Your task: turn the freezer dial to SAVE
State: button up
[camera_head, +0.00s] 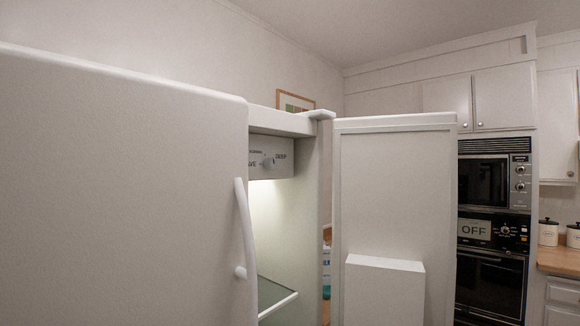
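The freezer dial (268,162) is a small pale knob on a grey control panel (284,147) at the top of the lit compartment. "DEEP" is printed to its right, and a smaller label above it is too small to read surely. To its left only "AVE" shows; the left edge of the panel is hidden behind the large white door (120,190). Which way the dial points is hard to tell at this size. My gripper is not in view.
The white door with its curved handle (242,225) fills the left. Another door (395,200) stands open to the right, with a white box-shaped bin (384,290) on it. A glass shelf (275,295) lies low inside. Wall ovens (493,235) with an "OFF" display stand farther right.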

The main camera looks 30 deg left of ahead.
aim_at(269, 164)
jog(key=u, duration=0.4)
jog(key=i, duration=1.05)
jog(key=u, duration=0.75)
